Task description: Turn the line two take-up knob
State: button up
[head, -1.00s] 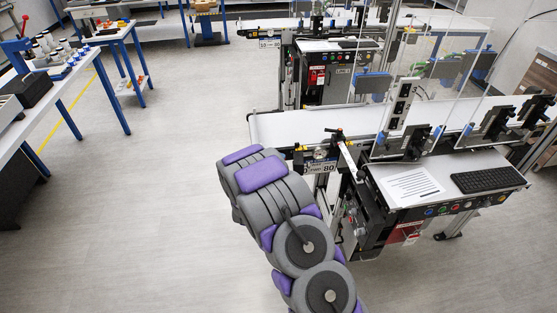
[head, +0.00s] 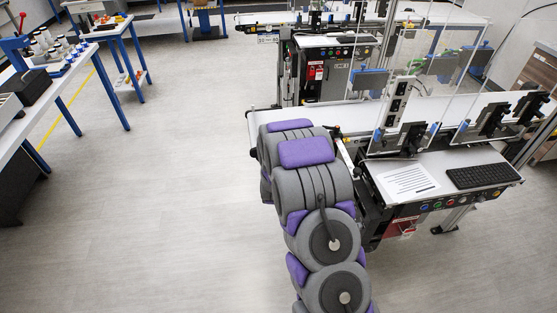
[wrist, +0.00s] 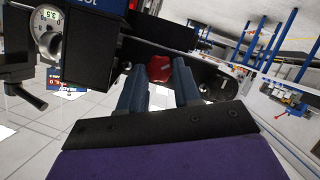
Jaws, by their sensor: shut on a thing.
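In the wrist view a red knob (wrist: 160,69) sits between the two fingers of my gripper (wrist: 159,80). The gripper is shut on it, with a finger on each side. The knob is at the dark metal end bracket (wrist: 217,82) of a conveyor. In the head view my arm reaches to the left end of the nearer conveyor (head: 420,108). There the arm hides the gripper and the knob.
In the wrist view a round dial (wrist: 47,36) and a black crank handle (wrist: 27,95) are at the left. In the head view a control desk with a keyboard (head: 484,176) stands right of my arm. The floor at left is open.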

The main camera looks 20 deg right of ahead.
jog(key=shift+s+d+f+m+y, duration=0.1)
jog(key=shift+s+f+m+y, duration=0.25)
jog(key=shift+m+y, duration=0.4)
jog(key=shift+w+m+b, duration=0.15)
jog(key=shift+m+b, duration=0.1)
jog(key=shift+b, duration=0.05)
jog(key=o, duration=0.8)
jog(key=shift+w, duration=0.15)
jog(key=shift+o, duration=1.3)
jog(key=shift+r, duration=0.2)
